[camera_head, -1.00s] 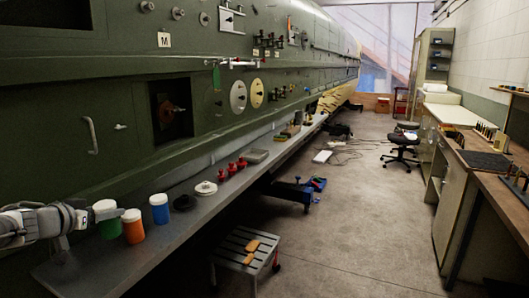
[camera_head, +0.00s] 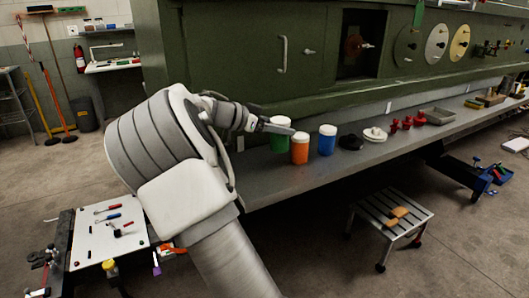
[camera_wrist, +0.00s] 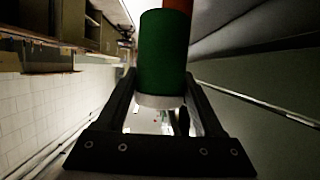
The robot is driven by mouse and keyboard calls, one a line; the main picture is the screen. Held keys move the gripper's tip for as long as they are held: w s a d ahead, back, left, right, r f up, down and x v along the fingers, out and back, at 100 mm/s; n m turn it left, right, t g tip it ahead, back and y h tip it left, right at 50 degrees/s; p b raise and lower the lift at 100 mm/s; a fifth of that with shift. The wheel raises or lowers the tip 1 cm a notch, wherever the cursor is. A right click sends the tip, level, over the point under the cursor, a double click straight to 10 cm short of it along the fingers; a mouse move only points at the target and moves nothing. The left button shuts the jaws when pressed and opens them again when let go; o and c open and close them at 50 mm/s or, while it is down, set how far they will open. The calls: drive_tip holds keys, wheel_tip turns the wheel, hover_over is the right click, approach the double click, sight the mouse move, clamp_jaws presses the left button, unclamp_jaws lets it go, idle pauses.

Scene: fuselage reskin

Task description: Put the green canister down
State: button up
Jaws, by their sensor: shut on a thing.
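The green canister (camera_head: 279,142) is at the left end of the long grey shelf (camera_head: 262,182) under the green fuselage, behind and left of the orange canister (camera_head: 300,152). My gripper (camera_head: 280,127) is shut on it near its white lid, reaching in from the left. In the wrist view, the green canister (camera_wrist: 163,55) is between the two fingers of my gripper (camera_wrist: 164,88), with its white lid towards the palm. The canister looks upright. I cannot tell whether its base touches the shelf. Part of the orange canister (camera_wrist: 178,5) shows beyond it.
A blue canister (camera_head: 327,141), a black round part (camera_head: 351,142), a white disc (camera_head: 375,135) and red parts (camera_head: 407,122) stand further right along the shelf. A step stool (camera_head: 392,213) is on the floor in front. A tool cart (camera_head: 92,240) stands at lower left.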

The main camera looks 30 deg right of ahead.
drive_tip(key=shift+w+a+f+b, duration=0.15)
drive_tip(key=shift+w+a+f, duration=0.1)
drive_tip(key=shift+a+f, duration=0.9)
drive_tip(key=shift+w+a+f+b, duration=0.2)
drive_tip(key=shift+a+f, duration=0.65)
drive_tip(key=shift+f, duration=0.6)
drive_tip(key=shift+w+a+f+b, duration=0.1)
drive_tip(key=shift+w+a+f, duration=0.15)
drive_tip(key=shift+a+f, duration=0.9)
drive_tip(key=o, duration=1.5)
drive_tip(key=shift+d+f, duration=0.15)
drive_tip(key=shift+c, duration=0.2)
